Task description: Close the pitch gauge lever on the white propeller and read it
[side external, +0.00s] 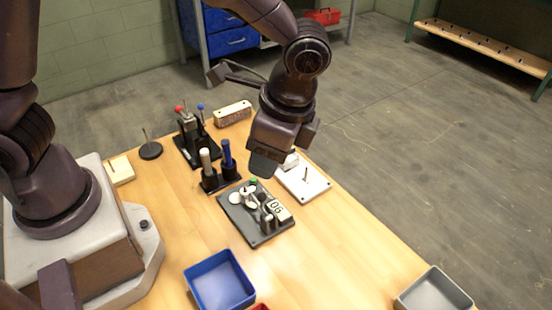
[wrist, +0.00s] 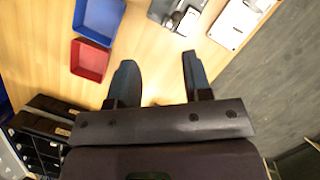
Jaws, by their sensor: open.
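A dark plate (side external: 234,213) on the wooden table carries a white propeller (side external: 241,196) and a gauge block (side external: 277,210) with a pale number display that appears inverted, its digits like 90 or 06. A green spot shows at the plate's far edge. I cannot pick out the lever clearly. My gripper (side external: 264,166) hangs beyond the plate's far side, apart from it. In the wrist view my gripper (wrist: 157,72) is open with nothing between its fingers. Part of the dark plate (wrist: 158,12) with white pieces shows at the top edge there, ahead of the fingertips.
A white board (side external: 312,191) with a peg lies right of the plate. A black holder (side external: 209,185) with a white and a blue cylinder stands behind it. A blue bin (side external: 220,281), red bin (wrist: 90,60) and grey bin (side external: 434,292) are at the front.

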